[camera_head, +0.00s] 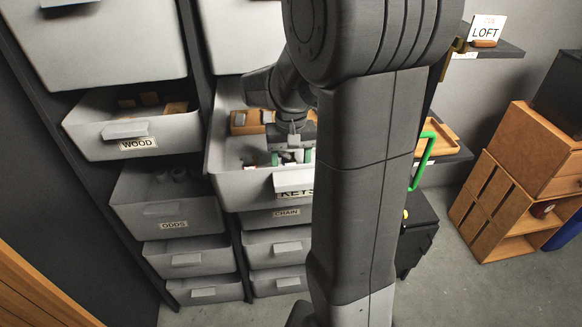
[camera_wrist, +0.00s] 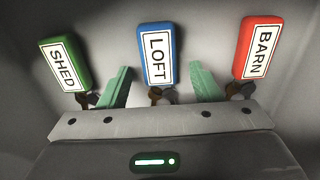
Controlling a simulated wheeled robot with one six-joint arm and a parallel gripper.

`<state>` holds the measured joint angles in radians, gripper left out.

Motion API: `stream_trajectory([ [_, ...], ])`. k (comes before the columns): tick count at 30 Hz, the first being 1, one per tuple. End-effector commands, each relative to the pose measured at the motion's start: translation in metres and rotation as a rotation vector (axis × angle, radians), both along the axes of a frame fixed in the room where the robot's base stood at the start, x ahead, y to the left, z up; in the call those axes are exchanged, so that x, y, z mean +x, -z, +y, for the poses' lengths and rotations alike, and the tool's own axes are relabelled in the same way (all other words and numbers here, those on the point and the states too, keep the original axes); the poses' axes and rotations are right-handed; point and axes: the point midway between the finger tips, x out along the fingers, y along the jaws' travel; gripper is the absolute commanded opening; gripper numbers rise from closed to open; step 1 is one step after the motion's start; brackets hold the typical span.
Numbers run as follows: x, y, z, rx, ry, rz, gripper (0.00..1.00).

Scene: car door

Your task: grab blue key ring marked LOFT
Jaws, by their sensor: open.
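The blue key tag marked LOFT (camera_wrist: 158,45) lies in the open drawer, in the middle of the wrist view, with its keys at its lower end. My gripper (camera_wrist: 160,70) is open, with one green fingertip on either side of the tag's lower part. Gaps show between the tag and both fingertips. In the head view my gripper (camera_head: 291,156) is down inside the drawer labelled KEYS (camera_head: 228,178). The LOFT tag cannot be made out there, and my arm hides part of the drawer.
A green SHED tag (camera_wrist: 65,65) lies left of the LOFT tag and a red BARN tag (camera_wrist: 260,48) lies right. A LOFT sign (camera_head: 487,32) stands on a shelf at upper right. An open WOOD drawer (camera_head: 88,140) is left of the KEYS drawer.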

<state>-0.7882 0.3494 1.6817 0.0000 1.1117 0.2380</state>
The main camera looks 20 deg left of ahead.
Motion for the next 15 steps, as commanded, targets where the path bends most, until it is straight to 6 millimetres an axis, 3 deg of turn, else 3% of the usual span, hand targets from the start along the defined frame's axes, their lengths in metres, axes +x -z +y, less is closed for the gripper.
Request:
stream_trajectory([
  [6, 0.0001, 0.0007, 0.0001, 0.001, 0.000, -0.001, 0.56],
  [13, 0.0002, 0.0004, 0.0001, 0.001, 0.000, -0.001, 0.11],
  [15, 0.0003, 0.0002, 0.0002, 0.001, 0.000, -0.001, 0.09],
])
